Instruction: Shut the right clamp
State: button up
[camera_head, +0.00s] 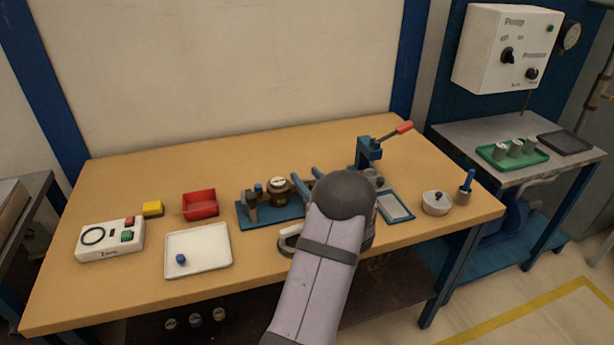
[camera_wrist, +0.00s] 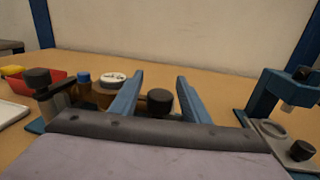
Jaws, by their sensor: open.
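The handle slants up to the right, away from the clamp body. My arm hides part of the fixture in the head view.
A brass meter (camera_head: 279,190) and a dark-topped post (camera_head: 250,205) stand left of my gripper on a blue base. A red bin (camera_head: 200,205), white tray (camera_head: 225,262) and control box (camera_head: 110,240) lie farther left. A round container (camera_head: 436,204) stands right. The table's back is clear.

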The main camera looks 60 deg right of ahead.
jog(key=shift+w+d, duration=0.15)
jog(key=shift+w, duration=0.05)
jog(key=c, duration=1.1)
jog(key=shift+o, duration=0.2)
jog(key=shift+o, duration=0.2)
jog(key=n+t+y+b, duration=0.1)
jog(key=y, duration=0.1)
jog(key=n+t+y+b, duration=0.1)
jog(key=n+y, duration=0.1)
jog(key=shift+w+a, duration=0.2)
jog(key=shift+a, duration=0.2)
jog(key=shift+w+a+n+t+y, duration=0.1)
jog(key=shift+a+n+t+y, duration=0.25)
jog(key=shift+y, duration=0.3)
jog(key=shift+n+t+y, duration=0.15)
jog(key=shift+n+y, duration=0.3)
jog(key=shift+y, duration=0.2)
jog(key=shift+c, duration=0.2)
